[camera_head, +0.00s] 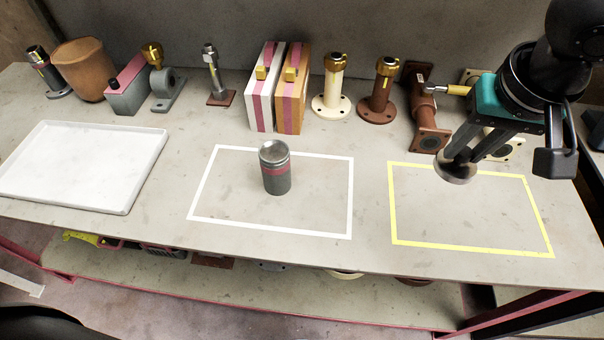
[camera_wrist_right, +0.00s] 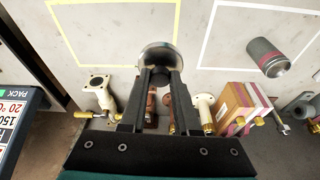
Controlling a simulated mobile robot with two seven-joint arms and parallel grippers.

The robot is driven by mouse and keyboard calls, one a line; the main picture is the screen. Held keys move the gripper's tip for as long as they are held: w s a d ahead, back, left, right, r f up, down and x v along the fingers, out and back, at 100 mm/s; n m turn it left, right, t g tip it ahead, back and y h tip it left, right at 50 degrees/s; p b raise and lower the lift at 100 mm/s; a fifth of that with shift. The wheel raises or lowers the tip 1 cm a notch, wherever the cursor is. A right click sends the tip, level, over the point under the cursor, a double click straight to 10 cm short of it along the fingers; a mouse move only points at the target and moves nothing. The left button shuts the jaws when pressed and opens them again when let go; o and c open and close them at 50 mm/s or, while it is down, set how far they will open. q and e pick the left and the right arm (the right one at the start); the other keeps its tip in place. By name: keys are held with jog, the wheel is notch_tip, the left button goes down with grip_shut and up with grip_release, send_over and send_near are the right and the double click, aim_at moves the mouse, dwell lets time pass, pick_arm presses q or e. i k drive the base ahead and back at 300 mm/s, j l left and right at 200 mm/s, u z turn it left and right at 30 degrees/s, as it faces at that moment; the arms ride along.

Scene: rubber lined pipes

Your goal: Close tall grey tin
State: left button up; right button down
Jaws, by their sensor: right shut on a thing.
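The tall grey tin (camera_head: 276,178) with a dark pink band stands upright inside the white taped rectangle on the table. Its round top looks silvery; I cannot tell clearly how deep its opening is. It also shows in the right wrist view (camera_wrist_right: 264,56). My right gripper (camera_head: 460,160) is shut on a round metal lid (camera_head: 455,173), held above the table near the upper left of the yellow rectangle, well to the right of the tin. The lid shows between the fingertips in the right wrist view (camera_wrist_right: 160,52). My left gripper is not in view.
A white tray (camera_head: 128,190) lies at the left. The yellow rectangle (camera_head: 470,247) is empty. Along the back stand a brown pot (camera_head: 82,70), striped blocks (camera_head: 262,90), a cream flanged pipe (camera_head: 333,85), a brown flanged pipe (camera_head: 380,88) and other fittings. The table between the rectangles is clear.

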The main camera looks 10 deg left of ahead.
aim_at(274, 154)
jog(key=i+l, duration=0.1)
jog(key=l, duration=0.3)
jog(key=i+l, duration=0.15)
jog(key=l, duration=0.25)
jog(key=u, duration=1.35)
